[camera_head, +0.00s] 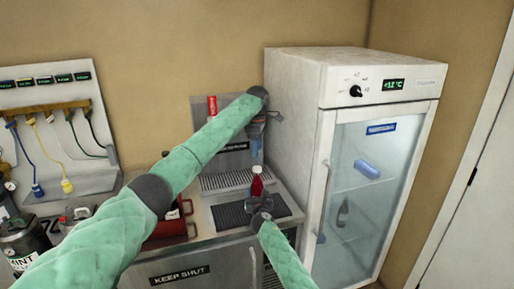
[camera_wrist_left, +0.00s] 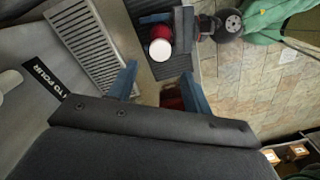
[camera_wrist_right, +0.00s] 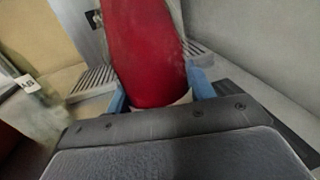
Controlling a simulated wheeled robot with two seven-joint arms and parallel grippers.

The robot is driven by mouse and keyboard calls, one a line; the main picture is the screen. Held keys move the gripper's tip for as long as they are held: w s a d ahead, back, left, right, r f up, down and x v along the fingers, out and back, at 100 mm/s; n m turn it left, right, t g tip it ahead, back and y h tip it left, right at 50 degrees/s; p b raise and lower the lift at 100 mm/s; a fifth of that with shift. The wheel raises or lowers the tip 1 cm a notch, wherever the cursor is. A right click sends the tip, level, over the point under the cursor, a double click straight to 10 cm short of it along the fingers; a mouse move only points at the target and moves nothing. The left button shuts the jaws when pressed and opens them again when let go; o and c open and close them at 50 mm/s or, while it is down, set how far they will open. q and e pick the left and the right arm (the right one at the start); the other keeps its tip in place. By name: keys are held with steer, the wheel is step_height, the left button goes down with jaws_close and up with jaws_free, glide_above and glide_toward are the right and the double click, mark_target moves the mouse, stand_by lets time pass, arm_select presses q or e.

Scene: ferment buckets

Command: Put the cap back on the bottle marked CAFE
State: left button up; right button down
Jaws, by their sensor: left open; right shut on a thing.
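A red bottle (camera_head: 257,186) stands upright over the dark mat, held in my right gripper (camera_head: 262,205). In the right wrist view its red body (camera_wrist_right: 145,50) fills the space between the blue fingers. Its marking is not readable. From above, in the left wrist view, its top shows as a white disc (camera_wrist_left: 160,50) with red beside it; I cannot tell whether this is a cap. My left gripper (camera_head: 257,128) is open and empty above and behind the bottle, near the wall panel. Its spread fingers (camera_wrist_left: 158,72) show in the left wrist view. I see no loose cap.
A white fridge (camera_head: 300,100) stands close to the right. A red crate (camera_head: 172,228) sits on the counter left of the bottle. A slotted drain grille (camera_head: 225,180) lies behind the mat (camera_head: 232,215). Hoses hang from a board (camera_head: 60,140) at left.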

mark_target(257, 168)
arm_select(q)
steer(key=shift+n, duration=0.9)
steer(key=shift+f, duration=0.1)
steer(key=shift+f, duration=3.9)
steer(key=shift+c, duration=0.2)
